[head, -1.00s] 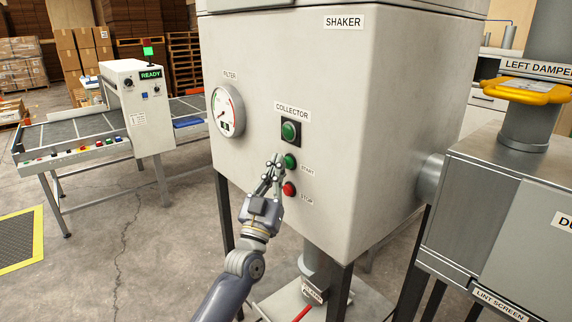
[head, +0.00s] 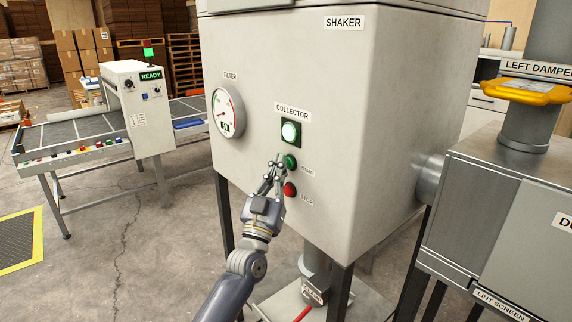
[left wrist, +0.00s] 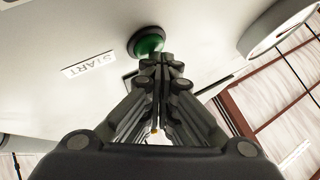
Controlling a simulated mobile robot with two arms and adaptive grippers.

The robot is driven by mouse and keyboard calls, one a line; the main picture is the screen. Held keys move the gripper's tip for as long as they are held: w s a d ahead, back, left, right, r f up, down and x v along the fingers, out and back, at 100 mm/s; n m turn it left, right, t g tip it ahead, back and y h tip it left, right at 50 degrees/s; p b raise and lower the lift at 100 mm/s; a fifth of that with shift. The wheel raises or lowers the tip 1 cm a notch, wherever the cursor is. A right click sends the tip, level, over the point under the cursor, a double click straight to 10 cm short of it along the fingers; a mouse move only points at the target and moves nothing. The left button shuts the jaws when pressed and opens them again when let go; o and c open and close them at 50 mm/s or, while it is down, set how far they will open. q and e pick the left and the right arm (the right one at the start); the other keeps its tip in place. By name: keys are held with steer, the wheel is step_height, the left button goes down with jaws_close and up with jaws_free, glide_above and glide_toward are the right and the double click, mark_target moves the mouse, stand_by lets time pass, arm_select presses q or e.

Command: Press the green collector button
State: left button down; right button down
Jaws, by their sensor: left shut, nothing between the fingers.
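The green START button (head: 290,162) sits on the front of the grey shaker cabinet (head: 390,130), under a square green indicator (head: 291,132) labelled COLLECTOR, which is lit bright. A red STOP button (head: 290,189) is below it. My left gripper (head: 277,158) is shut and empty, its tips just left of the green START button. In the left wrist view, the shut fingertips (left wrist: 160,62) are right at the green button (left wrist: 146,42), partly covering it. I cannot tell whether they touch. My right gripper is not in view.
A round filter gauge (head: 228,112) is to the left on the cabinet. A conveyor machine with a READY display (head: 151,74) stands further left. A yellow damper handle (head: 525,91) and ducting are at right. Open floor (head: 130,250) lies at lower left.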

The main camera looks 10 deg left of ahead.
arm_select(q)
steer(key=shift+s+a+p, duration=0.35)
steer(key=shift+s+a, duration=0.1)
steer(key=shift+s, duration=0.2)
steer(key=s+a+p, duration=0.1)
steer(key=s, duration=0.1)
steer(key=s+a+p, duration=0.1)
steer(key=s+a, duration=0.1)
stand_by(0.4)
stand_by(0.4)
